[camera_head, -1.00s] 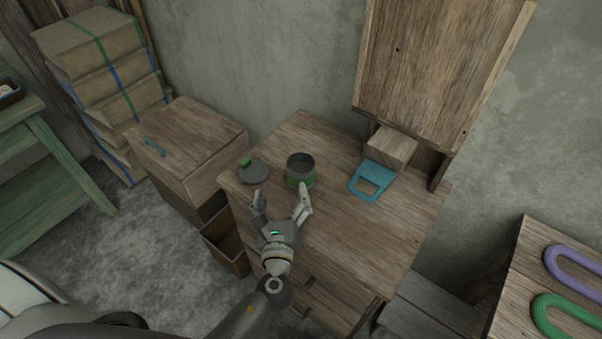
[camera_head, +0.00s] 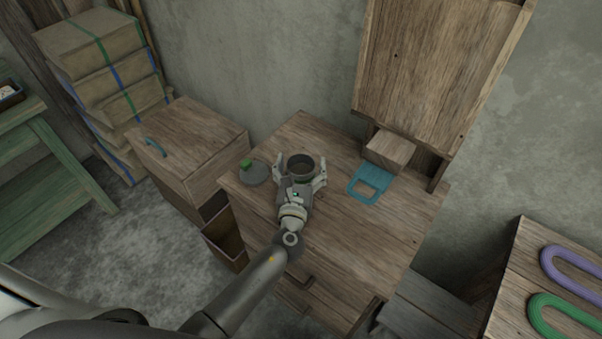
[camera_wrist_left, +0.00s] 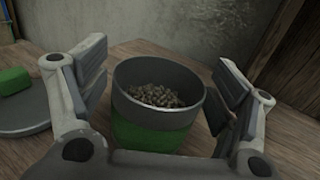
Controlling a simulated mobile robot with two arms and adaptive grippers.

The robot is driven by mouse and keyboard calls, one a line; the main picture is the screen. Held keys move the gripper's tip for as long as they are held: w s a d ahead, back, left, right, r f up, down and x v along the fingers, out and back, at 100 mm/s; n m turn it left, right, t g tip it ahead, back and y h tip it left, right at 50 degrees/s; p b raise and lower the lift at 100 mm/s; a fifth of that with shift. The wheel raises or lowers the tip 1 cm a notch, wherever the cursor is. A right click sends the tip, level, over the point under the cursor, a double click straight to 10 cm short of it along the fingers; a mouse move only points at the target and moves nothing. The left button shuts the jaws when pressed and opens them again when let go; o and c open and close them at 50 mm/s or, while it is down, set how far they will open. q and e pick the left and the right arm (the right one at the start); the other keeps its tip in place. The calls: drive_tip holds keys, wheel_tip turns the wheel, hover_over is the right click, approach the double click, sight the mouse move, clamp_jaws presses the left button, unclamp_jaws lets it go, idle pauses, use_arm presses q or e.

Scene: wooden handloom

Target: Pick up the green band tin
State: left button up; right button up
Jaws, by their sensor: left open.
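The green band tin (camera_head: 301,163) is a dark grey, open-topped round tin standing upright on the wooden cabinet top. The left wrist view shows its green band (camera_wrist_left: 150,135) below a grey rim and small brownish pieces inside. My left gripper (camera_head: 302,172) is open, with one finger on each side of the tin. In the left wrist view the fingers (camera_wrist_left: 160,95) stand left and right of the tin, with a visible gap at least on the left. The tin's lower part is hidden by the gripper in the head view. My right gripper is not in view.
A grey lid with a green knob (camera_head: 254,174) lies just left of the tin. An upright wooden panel (camera_head: 440,80) stands behind. The cabinet top's front right is clear.

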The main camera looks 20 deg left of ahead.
use_arm(q)
drive_tip(key=shift+w, duration=0.35)
drive_tip(key=shift+c, duration=0.3)
drive_tip(key=c, duration=1.1)
drive_tip(key=shift+r, duration=0.15)
